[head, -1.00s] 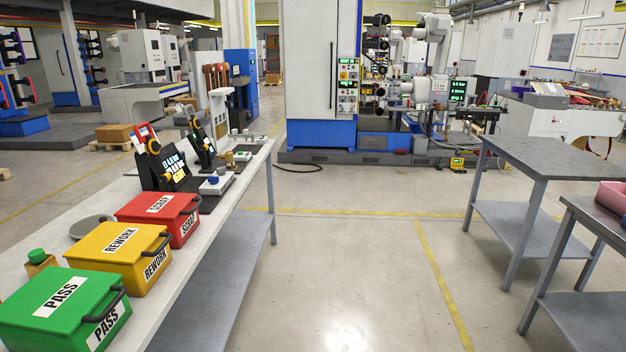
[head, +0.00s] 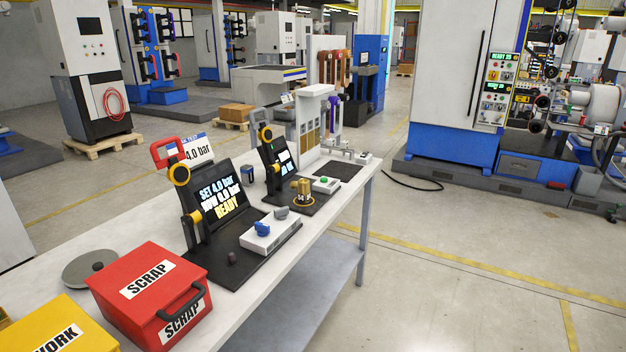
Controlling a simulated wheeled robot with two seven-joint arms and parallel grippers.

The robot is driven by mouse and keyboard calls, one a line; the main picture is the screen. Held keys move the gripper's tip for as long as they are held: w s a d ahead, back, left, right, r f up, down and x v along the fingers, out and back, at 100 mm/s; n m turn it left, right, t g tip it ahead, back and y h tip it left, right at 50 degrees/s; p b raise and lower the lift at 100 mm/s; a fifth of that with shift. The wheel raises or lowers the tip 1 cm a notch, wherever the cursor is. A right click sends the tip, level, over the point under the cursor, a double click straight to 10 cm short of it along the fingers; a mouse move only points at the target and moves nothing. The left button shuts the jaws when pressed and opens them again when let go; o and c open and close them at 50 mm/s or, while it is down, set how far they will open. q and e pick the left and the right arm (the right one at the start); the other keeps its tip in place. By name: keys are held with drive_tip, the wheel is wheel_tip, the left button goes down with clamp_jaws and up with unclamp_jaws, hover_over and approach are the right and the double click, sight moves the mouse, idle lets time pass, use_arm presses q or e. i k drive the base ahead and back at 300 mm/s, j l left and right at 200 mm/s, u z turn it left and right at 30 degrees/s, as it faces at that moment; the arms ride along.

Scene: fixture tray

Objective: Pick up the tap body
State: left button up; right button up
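A brass-coloured fitting (head: 302,191), which looks like the tap body, stands upright on a dark base plate towards the far end of the long bench. It is small in the head view, so its fine shape is unclear. A tilted screen (head: 274,160) stands just behind it to the left. Neither of my grippers is in the head view, so nothing shows of what they hold.
The white bench (head: 285,285) runs from lower left to centre. Floor right of the bench is open.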

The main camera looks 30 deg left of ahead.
sight(303, 185)
drive_tip(key=i+u, duration=0.25)
drive_tip(key=i, duration=0.15)
drive_tip(key=i+l+u, duration=0.25)
drive_tip(key=i, duration=0.2)
drive_tip(key=i+l+u, duration=0.1)
drive_tip(key=i+u, duration=0.2)
drive_tip(key=i, duration=0.1)
